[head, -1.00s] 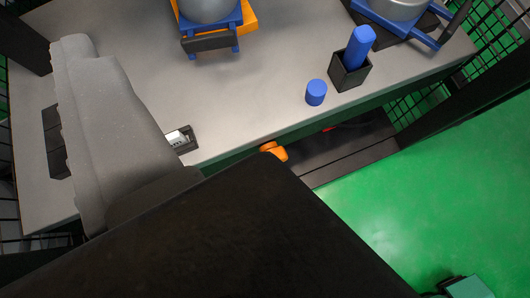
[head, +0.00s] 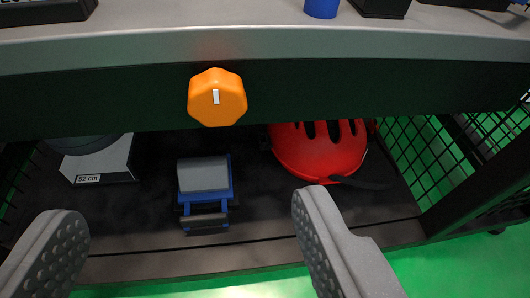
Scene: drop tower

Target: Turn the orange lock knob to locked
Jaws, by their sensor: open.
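The orange lock knob (head: 217,98) sits on the dark green front panel (head: 350,90) under the grey tabletop. It has a lobed rim and a white mark near its middle that points almost straight up. My gripper (head: 185,235) is open and empty, with its two grey ridged fingers spread wide at the bottom of the picture. The knob shows above and between the fingers, apart from them. No lock labels around the knob can be made out.
Below the panel, a shelf holds a red helmet (head: 318,150), a blue and grey device (head: 205,190) and a grey box marked 52 cm (head: 100,160). A blue cylinder (head: 321,8) stands on the tabletop (head: 270,42). Wire mesh (head: 430,150) and a dark post are at right.

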